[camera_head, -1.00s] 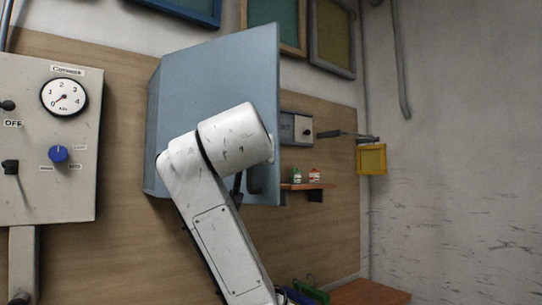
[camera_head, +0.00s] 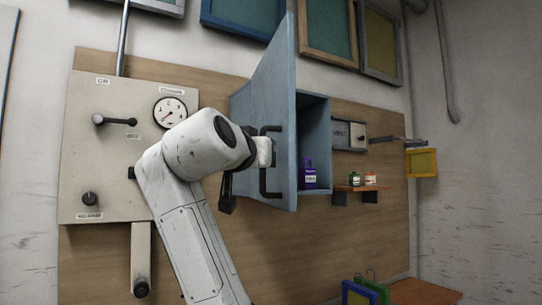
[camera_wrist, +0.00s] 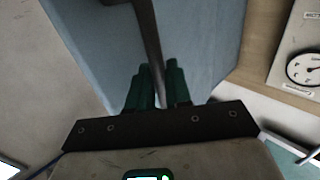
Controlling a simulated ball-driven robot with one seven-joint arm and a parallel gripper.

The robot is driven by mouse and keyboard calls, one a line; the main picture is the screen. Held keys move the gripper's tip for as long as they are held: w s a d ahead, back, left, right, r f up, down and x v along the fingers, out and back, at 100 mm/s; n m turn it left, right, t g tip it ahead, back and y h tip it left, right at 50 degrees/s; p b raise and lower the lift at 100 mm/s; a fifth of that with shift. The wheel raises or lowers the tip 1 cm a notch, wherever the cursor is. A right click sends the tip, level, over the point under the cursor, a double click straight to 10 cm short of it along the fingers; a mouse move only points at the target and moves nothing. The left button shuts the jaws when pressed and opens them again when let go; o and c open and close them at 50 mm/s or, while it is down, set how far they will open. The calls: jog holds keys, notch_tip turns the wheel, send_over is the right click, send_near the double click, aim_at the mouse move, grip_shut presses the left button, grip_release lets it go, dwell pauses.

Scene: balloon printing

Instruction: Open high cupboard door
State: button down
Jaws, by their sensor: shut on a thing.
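The blue-grey cupboard door (camera_head: 262,100) stands open in the head view, swung out toward me on its left side. The cupboard (camera_head: 316,130) shows its inside to the right of the door, with a purple bottle (camera_head: 309,176) in it. The door's dark bar handle (camera_head: 268,187) is on the face toward my arm. In the wrist view my gripper's green fingers (camera_wrist: 158,86) are shut around the handle (camera_wrist: 148,35), with the door panel (camera_wrist: 205,45) behind. My arm hides part of the door's left side in the head view.
A control panel (camera_head: 90,150) with a gauge (camera_head: 170,112) and levers is on the left. Right of the cupboard are a small shelf (camera_head: 362,188) with jars, a grey box (camera_head: 346,135) and a yellow frame (camera_head: 421,162). Frames hang above.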

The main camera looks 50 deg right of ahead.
jog(key=shift+w+a+r, duration=0.1)
jog(key=shift+w+a, duration=0.2)
jog(key=shift+w, duration=0.2)
jog(key=c, duration=1.2)
grip_release()
jog(key=shift+d, duration=0.4)
jog(key=shift+a, duration=0.2)
jog(key=b+v, duration=0.3)
jog(key=v, duration=0.8)
